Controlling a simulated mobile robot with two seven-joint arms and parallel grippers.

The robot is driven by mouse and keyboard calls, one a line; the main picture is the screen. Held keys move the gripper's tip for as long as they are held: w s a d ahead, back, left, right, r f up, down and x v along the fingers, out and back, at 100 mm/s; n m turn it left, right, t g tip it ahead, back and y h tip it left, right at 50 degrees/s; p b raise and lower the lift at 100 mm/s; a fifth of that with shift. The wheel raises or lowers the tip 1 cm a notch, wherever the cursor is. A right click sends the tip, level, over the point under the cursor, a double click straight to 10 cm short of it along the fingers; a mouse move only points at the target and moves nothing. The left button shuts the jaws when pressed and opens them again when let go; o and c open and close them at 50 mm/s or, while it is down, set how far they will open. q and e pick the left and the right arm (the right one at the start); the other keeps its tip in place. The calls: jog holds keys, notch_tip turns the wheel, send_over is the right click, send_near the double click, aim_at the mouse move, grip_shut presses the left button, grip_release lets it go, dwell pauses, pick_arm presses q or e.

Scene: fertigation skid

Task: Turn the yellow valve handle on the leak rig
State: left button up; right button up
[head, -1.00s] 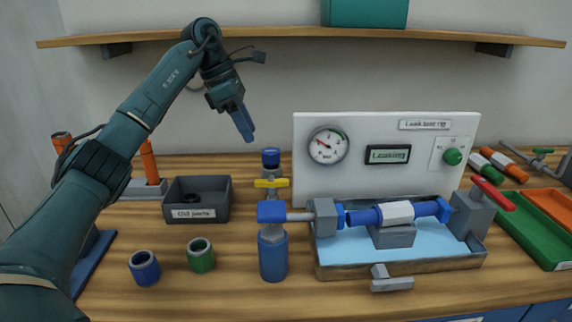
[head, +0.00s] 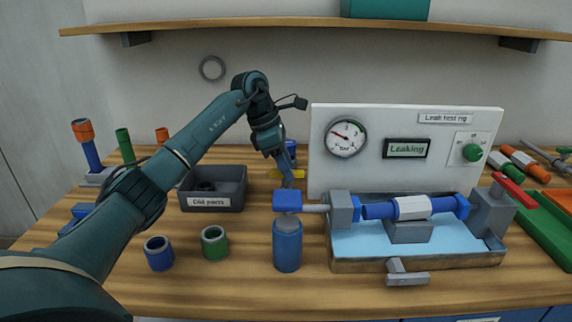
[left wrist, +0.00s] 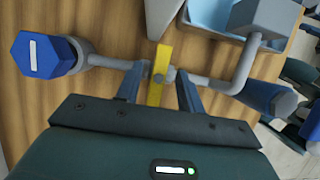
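The yellow valve handle (head: 300,174) sits on the pipe left of the leak rig's white panel (head: 400,140), partly hidden by my left gripper in the head view. In the left wrist view the yellow handle (left wrist: 158,72) shows as a bar standing between the two blue fingers. My left gripper (head: 287,178) is down at the handle. In the left wrist view my left gripper (left wrist: 160,75) is open, with a finger on each side of the handle and visible gaps. The display (head: 407,148) reads "Leaking". My right gripper is not in view.
A blue cylinder (head: 287,245) stands in front of the valve. A water tray (head: 415,262) holds the clamped pipe piece, with a red-handled clamp (head: 512,190) at its right.

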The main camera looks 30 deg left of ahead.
pick_arm(q)
grip_shut()
dwell(0.4)
jog(key=shift+r+n, duration=0.1)
jog(key=shift+n, duration=0.4)
jog(key=n+t+y+p, duration=0.1)
jog(key=n+p, duration=0.1)
jog(key=n, duration=0.1)
jog(key=n+y, duration=0.1)
jog(key=n, duration=0.1)
jog(key=n+t+p, duration=0.1)
jog(key=n, duration=0.2)
jog(key=shift+y, duration=0.4)
jog(key=n+y, duration=0.1)
jog(key=n, duration=0.3)
jog(key=shift+d+n+y+p, duration=0.15)
jog(key=shift+n+y+p, duration=0.25)
jog(key=n+y, duration=0.1)
jog(key=n, duration=0.3)
jog(key=shift+n+y, duration=0.3)
